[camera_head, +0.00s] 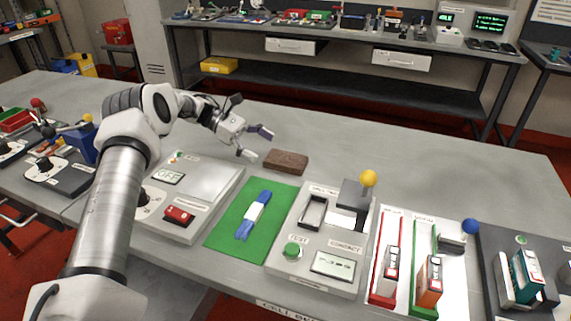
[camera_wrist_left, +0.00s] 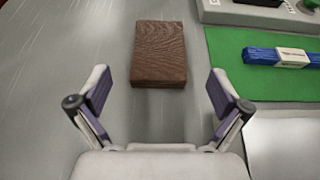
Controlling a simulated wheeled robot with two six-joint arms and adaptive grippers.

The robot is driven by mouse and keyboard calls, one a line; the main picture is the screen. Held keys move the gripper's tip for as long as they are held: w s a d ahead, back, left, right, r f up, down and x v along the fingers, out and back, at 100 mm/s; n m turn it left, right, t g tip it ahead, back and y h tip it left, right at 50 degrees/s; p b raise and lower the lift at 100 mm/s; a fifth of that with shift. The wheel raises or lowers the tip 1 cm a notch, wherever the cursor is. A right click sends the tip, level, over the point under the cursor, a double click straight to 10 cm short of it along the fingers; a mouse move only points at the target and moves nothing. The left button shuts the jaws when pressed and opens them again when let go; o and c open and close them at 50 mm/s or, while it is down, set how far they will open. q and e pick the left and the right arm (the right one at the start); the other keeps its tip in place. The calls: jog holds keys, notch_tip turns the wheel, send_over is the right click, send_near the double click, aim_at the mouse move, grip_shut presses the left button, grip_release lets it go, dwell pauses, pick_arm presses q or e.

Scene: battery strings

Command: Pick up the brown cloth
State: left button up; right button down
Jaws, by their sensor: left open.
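The brown cloth (camera_head: 286,161) is a folded, block-like brown pad lying flat on the grey table behind the green mat. In the left wrist view the cloth (camera_wrist_left: 159,54) lies ahead of the fingers, centred between them and apart from them. My left gripper (camera_head: 254,143) is open and empty, above the table just left of the cloth. In the left wrist view its two fingers (camera_wrist_left: 162,92) are spread wider than the cloth. My right gripper is not in view.
A green mat (camera_head: 222,243) with a blue-and-white bundle (camera_head: 253,216) lies in front of the cloth. A tester with a yellow-knobbed lever (camera_head: 368,178) stands to its right. A grey panel (camera_head: 205,181) sits left. The table behind and right of the cloth is clear.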

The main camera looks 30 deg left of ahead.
aim_at(285, 158)
pick_arm(q)
jog(key=p+x, duration=0.2)
jog(key=x, duration=0.5)
jog(key=shift+w+d+r, duration=0.1)
jog(key=shift+d+r, duration=0.05)
jog(key=shift+d, duration=0.05)
jog(key=shift+w, duration=0.1)
jog(key=c, duration=1.2)
